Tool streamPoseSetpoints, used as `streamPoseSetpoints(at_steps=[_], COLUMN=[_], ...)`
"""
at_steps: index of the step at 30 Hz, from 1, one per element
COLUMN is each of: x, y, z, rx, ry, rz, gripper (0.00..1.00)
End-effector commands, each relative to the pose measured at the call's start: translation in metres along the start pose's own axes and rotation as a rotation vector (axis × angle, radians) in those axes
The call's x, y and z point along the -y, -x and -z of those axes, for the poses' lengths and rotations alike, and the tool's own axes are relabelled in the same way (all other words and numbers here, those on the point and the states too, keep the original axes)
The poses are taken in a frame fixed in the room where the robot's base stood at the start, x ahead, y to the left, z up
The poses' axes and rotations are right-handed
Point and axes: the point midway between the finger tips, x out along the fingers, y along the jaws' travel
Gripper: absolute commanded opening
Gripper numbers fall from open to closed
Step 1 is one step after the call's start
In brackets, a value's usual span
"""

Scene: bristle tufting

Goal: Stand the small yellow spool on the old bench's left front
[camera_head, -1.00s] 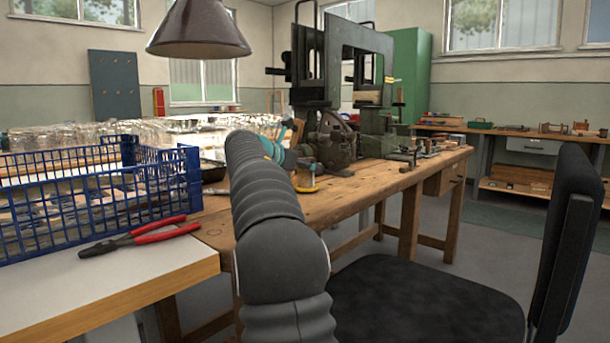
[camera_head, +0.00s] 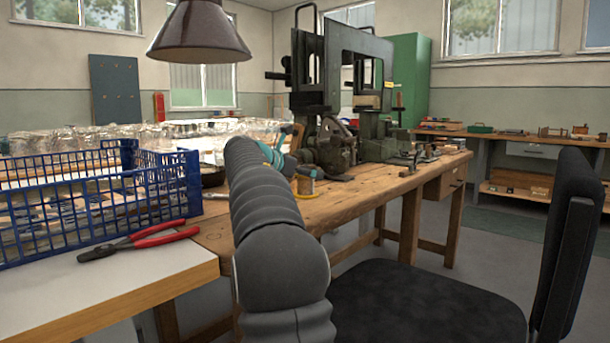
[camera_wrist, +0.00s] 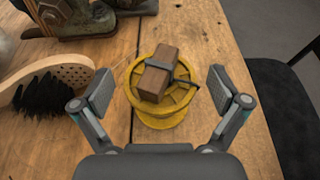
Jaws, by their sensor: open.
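A yellow spool (camera_wrist: 157,95) stands on the old wooden bench (camera_head: 345,198) in the wrist view. A brown block (camera_wrist: 158,75) with a dark strap or wire lies across its top. The spool also shows in the head view (camera_head: 306,193), just right of my arm, near the bench's left front part. My gripper (camera_wrist: 160,92) is open and empty, with one finger left and one right of the spool, both apart from it. In the head view my arm hides most of the gripper.
A brush with black bristles (camera_wrist: 45,86) lies left of my left finger. A dark machine (camera_head: 330,150) stands behind the spool. A blue crate (camera_head: 95,205) and red-handled pliers (camera_head: 140,242) are at the left. A black chair (camera_head: 430,300) stands in front.

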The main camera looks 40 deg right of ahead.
Motion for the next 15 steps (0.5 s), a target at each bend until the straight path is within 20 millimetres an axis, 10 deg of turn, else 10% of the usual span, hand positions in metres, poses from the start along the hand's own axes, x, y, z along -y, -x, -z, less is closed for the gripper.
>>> streamPoseSetpoints(at_steps=[15], x=[0.000], y=[0.094], z=[-0.002], rx=[0.001], ry=[0.000], rz=[-0.002], gripper=[0.98])
